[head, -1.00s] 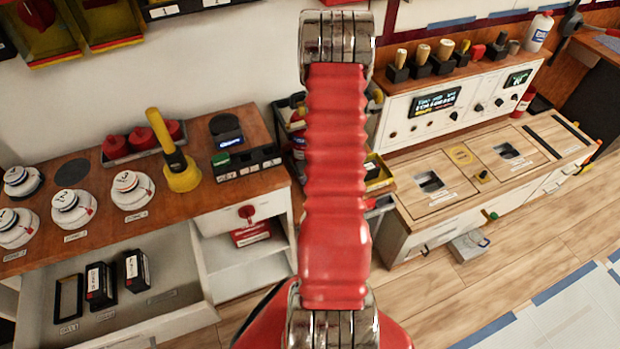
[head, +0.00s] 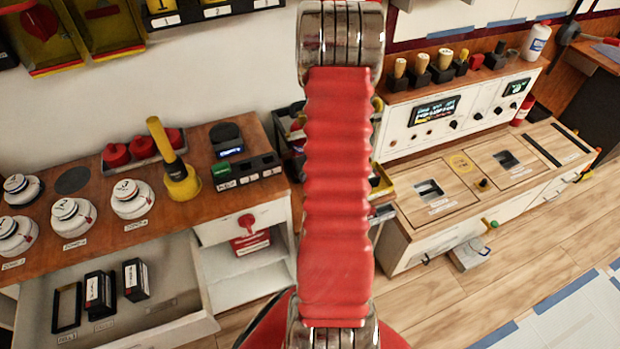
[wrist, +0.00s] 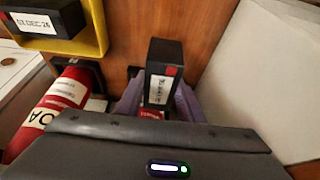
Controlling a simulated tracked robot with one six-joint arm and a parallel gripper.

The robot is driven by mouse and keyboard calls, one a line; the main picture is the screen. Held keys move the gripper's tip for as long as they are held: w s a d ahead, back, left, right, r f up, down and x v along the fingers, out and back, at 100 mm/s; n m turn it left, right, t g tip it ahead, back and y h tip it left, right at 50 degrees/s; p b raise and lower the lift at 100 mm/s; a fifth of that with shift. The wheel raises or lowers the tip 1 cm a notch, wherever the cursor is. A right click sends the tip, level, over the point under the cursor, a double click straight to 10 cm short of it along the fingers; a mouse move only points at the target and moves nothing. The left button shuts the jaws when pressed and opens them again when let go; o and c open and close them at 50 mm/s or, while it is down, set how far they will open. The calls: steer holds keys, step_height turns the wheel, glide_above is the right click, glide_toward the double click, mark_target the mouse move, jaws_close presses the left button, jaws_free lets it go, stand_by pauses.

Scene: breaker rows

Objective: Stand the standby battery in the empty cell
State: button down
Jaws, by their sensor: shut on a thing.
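My gripper (wrist: 157,108) shows in the wrist view with its purple-grey fingers closed on a black battery (wrist: 166,58). The battery has a white label and a red mark. In the head view my gripper is not visible and my red arm blocks the middle. The open drawer at the lower left of the head view holds an empty black cell frame (head: 56,308) with a label in front. Two black batteries (head: 96,292) with white labels stand to its right in the drawer.
In the wrist view a yellow holder (wrist: 98,38) with a dated black battery is at the upper left, and a red cylinder (wrist: 62,100) lies below it. In the head view, dials (head: 132,197) and a yellow-handled tool (head: 178,175) stand on the wooden counter above the drawer.

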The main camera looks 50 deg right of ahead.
steer(key=shift+r, duration=2.1)
steer(key=shift+s, duration=0.1)
